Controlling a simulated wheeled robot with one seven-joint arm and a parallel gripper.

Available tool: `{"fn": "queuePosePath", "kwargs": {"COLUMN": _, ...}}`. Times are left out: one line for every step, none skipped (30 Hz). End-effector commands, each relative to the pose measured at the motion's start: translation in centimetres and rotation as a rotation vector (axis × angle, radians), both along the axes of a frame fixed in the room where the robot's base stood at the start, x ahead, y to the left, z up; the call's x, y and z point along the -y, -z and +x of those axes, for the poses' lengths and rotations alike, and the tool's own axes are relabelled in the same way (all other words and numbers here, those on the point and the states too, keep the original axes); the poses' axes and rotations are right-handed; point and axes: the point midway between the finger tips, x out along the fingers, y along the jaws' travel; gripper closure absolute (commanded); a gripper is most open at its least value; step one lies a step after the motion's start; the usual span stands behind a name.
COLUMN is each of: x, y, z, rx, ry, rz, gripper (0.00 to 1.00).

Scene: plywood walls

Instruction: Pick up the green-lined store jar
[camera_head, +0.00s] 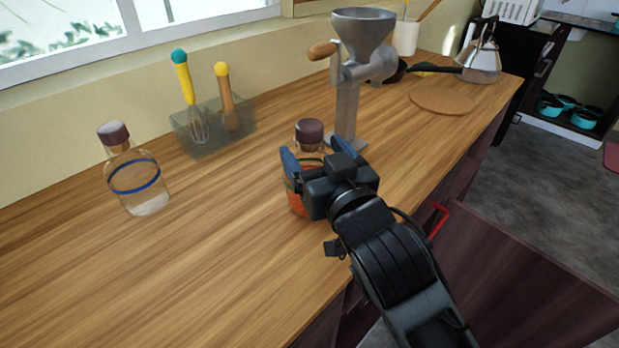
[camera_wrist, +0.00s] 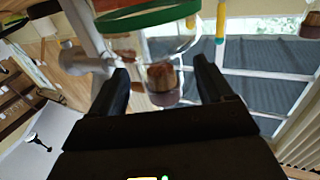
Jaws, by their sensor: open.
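The green-lined store jar (camera_head: 297,201) stands upright on the wooden counter, with a brown cap, a green band and orange contents. My gripper (camera_head: 316,160) is open at its upper part, one blue fingertip at each side of it in the head view. The gripper hides much of the jar's right side. In the wrist view the jar's green band (camera_wrist: 150,18) is at the top, and its brown cap shows between the open fingers (camera_wrist: 162,80). I cannot tell whether either finger touches the glass.
A blue-banded jar (camera_head: 137,183) stands to the left. A utensil holder (camera_head: 213,130) is by the wall. A metal grinder (camera_head: 348,105) stands close behind the green-lined jar. A round board (camera_head: 441,98) and kettle (camera_head: 481,62) are farther back. The front left counter is clear.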

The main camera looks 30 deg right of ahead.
Motion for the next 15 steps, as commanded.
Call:
{"fn": "queuePosePath", "kwargs": {"x": 0.0, "y": -0.5, "z": 0.8, "rx": 0.001, "ry": 0.000, "rz": 0.001, "gripper": 0.20}}
{"fn": "queuePosePath", "kwargs": {"x": 0.1, "y": -0.6, "z": 1.3, "rx": 0.001, "ry": 0.000, "rz": 0.000, "gripper": 0.20}}
{"fn": "queuePosePath", "kwargs": {"x": 0.2, "y": -0.7, "z": 1.9, "rx": 0.001, "ry": 0.000, "rz": 0.000, "gripper": 0.20}}
{"fn": "queuePosePath", "kwargs": {"x": 0.2, "y": -0.7, "z": 2.3, "rx": 0.001, "ry": 0.000, "rz": 0.000, "gripper": 0.20}}
{"fn": "queuePosePath", "kwargs": {"x": 0.2, "y": -0.6, "z": 2.7, "rx": 0.002, "ry": 0.000, "rz": 0.000, "gripper": 0.20}}
{"fn": "queuePosePath", "kwargs": {"x": 0.3, "y": -0.5, "z": 3.2, "rx": 0.001, "ry": 0.000, "rz": -0.001, "gripper": 0.20}}
{"fn": "queuePosePath", "kwargs": {"x": 0.3, "y": -0.5, "z": 3.5, "rx": 0.001, "ry": 0.000, "rz": -0.001, "gripper": 0.20}}
{"fn": "queuePosePath", "kwargs": {"x": 0.4, "y": -0.5, "z": 3.7, "rx": 0.001, "ry": 0.000, "rz": -0.001, "gripper": 0.20}}
{"fn": "queuePosePath", "kwargs": {"x": 0.4, "y": -0.4, "z": 4.0, "rx": 0.001, "ry": 0.000, "rz": -0.001, "gripper": 0.20}}
{"fn": "queuePosePath", "kwargs": {"x": 0.4, "y": -0.4, "z": 4.1, "rx": 0.000, "ry": 0.000, "rz": -0.001, "gripper": 0.20}}
{"fn": "queuePosePath", "kwargs": {"x": 0.4, "y": -0.3, "z": 4.2, "rx": 0.000, "ry": 0.000, "rz": -0.001, "gripper": 0.20}}
{"fn": "queuePosePath", "kwargs": {"x": 0.4, "y": -0.3, "z": 4.2, "rx": 0.000, "ry": 0.000, "rz": -0.001, "gripper": 0.20}}
{"fn": "queuePosePath", "kwargs": {"x": 0.4, "y": -0.3, "z": 4.2, "rx": 0.000, "ry": 0.000, "rz": -0.001, "gripper": 0.20}}
{"fn": "queuePosePath", "kwargs": {"x": 0.4, "y": -0.3, "z": 4.2, "rx": 0.000, "ry": 0.000, "rz": -0.001, "gripper": 0.20}}
{"fn": "queuePosePath", "kwargs": {"x": 0.4, "y": -0.3, "z": 4.2, "rx": 0.000, "ry": 0.000, "rz": -0.001, "gripper": 0.20}}
